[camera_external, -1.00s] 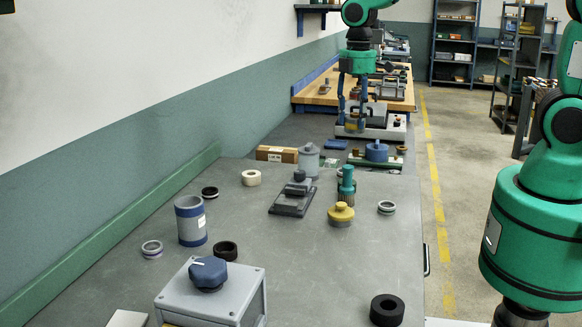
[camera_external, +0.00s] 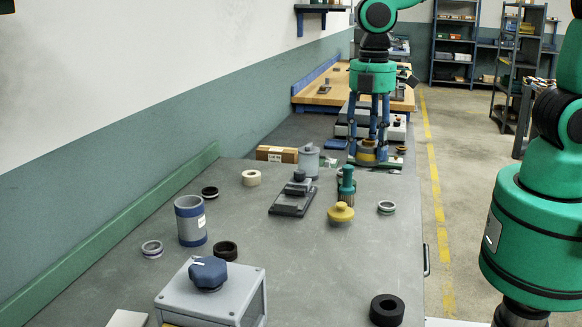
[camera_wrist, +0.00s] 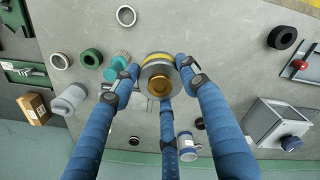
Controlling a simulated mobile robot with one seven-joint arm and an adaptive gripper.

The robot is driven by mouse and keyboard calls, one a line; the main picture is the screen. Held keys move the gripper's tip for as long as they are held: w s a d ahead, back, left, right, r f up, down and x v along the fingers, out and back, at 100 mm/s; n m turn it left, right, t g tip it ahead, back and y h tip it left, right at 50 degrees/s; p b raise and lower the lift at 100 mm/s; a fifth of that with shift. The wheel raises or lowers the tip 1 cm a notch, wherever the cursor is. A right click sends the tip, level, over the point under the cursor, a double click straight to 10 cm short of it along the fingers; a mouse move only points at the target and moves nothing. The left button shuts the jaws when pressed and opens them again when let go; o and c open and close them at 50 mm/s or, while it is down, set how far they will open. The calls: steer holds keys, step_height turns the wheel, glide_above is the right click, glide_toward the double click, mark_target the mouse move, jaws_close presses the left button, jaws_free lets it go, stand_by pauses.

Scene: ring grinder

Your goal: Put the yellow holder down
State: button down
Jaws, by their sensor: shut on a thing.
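The fingers are shut around the yellow holder (camera_external: 368,143), a round piece. In the wrist view the holder (camera_wrist: 158,62) shows as a grey disc with a yellow band and a gold-coloured round centre, between the fingertips of my gripper (camera_wrist: 160,80). The fingers partly hide it in the outside view. I cannot tell whether its underside touches anything.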

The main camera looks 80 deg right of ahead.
steer(key=s+a+n, duration=0.3)
steer(key=s+a, duration=0.8)
steer(key=a, duration=0.2)
step_height(320, 180, down, 11)
steer(key=shift+w+f, duration=0.15)
steer(key=shift+f, duration=0.05)
steer(key=shift+a, duration=0.15)
steer(key=w+a, duration=0.2)
steer(key=w, duration=0.2)
steer(key=w+a+f+b, duration=0.1)
steer(key=w+a, duration=0.2)
steer(key=w, duration=0.2)
steer(key=w+a, duration=0.3)
steer(key=w, duration=0.1)
steer(key=shift+w+f, duration=0.25)
steer(key=shift+w, duration=0.15)
steer(key=shift+f+b, duration=0.65)
steer(key=shift+f, duration=1.1)
steer(key=shift+f, duration=0.15)
